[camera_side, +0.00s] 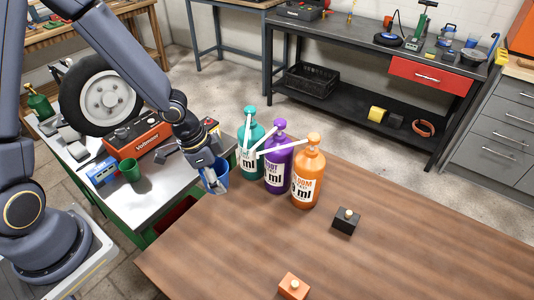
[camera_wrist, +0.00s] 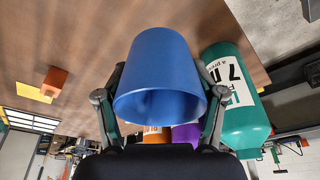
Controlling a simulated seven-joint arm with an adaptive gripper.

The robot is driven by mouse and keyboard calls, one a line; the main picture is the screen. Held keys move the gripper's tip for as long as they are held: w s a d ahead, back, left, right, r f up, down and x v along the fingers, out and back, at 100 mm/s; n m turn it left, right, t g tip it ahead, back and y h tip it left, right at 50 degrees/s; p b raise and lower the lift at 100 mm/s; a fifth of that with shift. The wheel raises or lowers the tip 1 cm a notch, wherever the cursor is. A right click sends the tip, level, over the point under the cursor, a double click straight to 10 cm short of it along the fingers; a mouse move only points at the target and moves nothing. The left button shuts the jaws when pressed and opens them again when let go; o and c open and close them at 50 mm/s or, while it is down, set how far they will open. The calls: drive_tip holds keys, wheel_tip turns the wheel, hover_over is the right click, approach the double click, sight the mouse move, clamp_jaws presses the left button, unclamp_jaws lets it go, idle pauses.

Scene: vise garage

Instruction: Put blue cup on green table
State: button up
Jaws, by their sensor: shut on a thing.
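The blue cup (camera_side: 220,172) is held in my gripper (camera_side: 213,182), which is shut on it. In the wrist view the cup (camera_wrist: 160,65) fills the middle, with a finger on each side and its open rim towards the camera. In the side view the cup is just left of the bottles, near the border between the wooden table and the green table (camera_side: 163,196). The green table has a pale top and green frame. Its height above the surfaces is hard to tell.
Teal (camera_side: 248,150), purple (camera_side: 278,165) and orange (camera_side: 307,180) pump bottles stand on the wooden table (camera_side: 400,240) beside my gripper.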

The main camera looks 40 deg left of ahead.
drive_tip(key=shift+w+d+r, duration=0.1)
drive_tip(key=shift+w+r, duration=0.05)
drive_tip(key=shift+r, duration=0.15)
drive_tip(key=s+a+f+n, duration=0.2)
drive_tip(key=a, duration=0.6)
drive_tip(key=s+a+f+n+t+y, duration=0.1)
drive_tip(key=s+a+n, duration=0.1)
drive_tip(key=a, duration=0.6)
drive_tip(key=s+a+f+n, duration=0.2)
drive_tip(key=s+a, duration=0.1)
drive_tip(key=a, duration=0.4)
hover_over(182, 167)
drive_tip(key=s, duration=0.2)
wheel_tip(182, 167, down, 9)
drive_tip(key=shift+w+d+r, duration=0.1)
drive_tip(key=shift+w+d, duration=0.05)
drive_tip(key=shift+w+f+y, duration=0.15)
drive_tip(key=shift+f+y, duration=0.05)
drive_tip(key=shift+y, duration=0.1)
drive_tip(key=shift+s+x, duration=0.15)
drive_tip(key=shift+x, duration=0.7)
drive_tip(key=shift+s+x, duration=0.15)
drive_tip(key=shift+x, duration=0.75)
drive_tip(key=shift+a+f, duration=0.2)
drive_tip(key=shift+a, duration=0.05)
drive_tip(key=o, duration=1)
